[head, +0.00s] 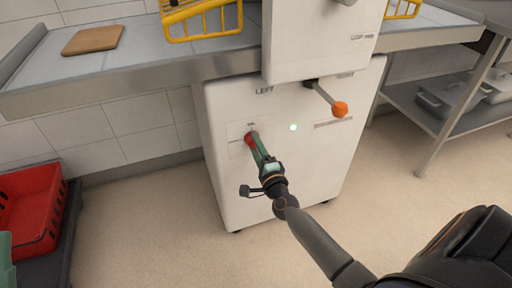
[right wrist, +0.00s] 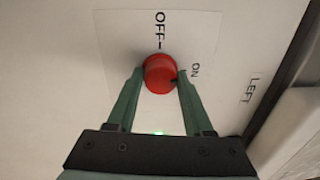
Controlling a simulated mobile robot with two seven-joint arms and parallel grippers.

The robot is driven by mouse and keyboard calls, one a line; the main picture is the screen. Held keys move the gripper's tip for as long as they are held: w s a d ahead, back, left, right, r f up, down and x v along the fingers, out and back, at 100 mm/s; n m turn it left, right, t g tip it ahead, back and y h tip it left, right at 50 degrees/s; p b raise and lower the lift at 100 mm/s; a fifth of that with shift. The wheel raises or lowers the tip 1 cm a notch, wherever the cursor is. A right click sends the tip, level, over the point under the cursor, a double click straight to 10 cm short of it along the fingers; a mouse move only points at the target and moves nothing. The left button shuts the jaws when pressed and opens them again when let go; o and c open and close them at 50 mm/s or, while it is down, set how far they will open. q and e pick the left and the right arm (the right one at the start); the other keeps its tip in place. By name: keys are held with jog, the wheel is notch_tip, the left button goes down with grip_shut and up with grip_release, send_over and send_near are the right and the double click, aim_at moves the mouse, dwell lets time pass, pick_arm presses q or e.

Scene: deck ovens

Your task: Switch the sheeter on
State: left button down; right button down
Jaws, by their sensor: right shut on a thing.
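The sheeter (head: 225,185) is a white machine body with a belt table across its top. On its front panel is a red rotary knob (head: 249,139), with OFF and ON printed beside it in the right wrist view. My right gripper (head: 255,147) is shut on this red knob (right wrist: 160,73), one green finger on each side. A dark mark on the knob's rim lies on its right side, near the ON label (right wrist: 196,70).
A lever with an orange ball (head: 340,109) sticks out right of the knob. Yellow guards (head: 205,22) and a brown board (head: 93,39) are on top. A red crate (head: 35,210) stands at left, a steel shelf (head: 450,105) at right. The floor in front is clear.

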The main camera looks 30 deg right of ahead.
jog(key=shift+m, duration=0.6)
jog(key=shift+c, duration=1.4)
grip_release()
jog(key=shift+s, duration=0.1)
jog(key=p+v, duration=0.1)
jog(key=v, duration=1.1)
jog(key=shift+s+a+p, duration=0.15)
jog(key=shift+p, duration=0.25)
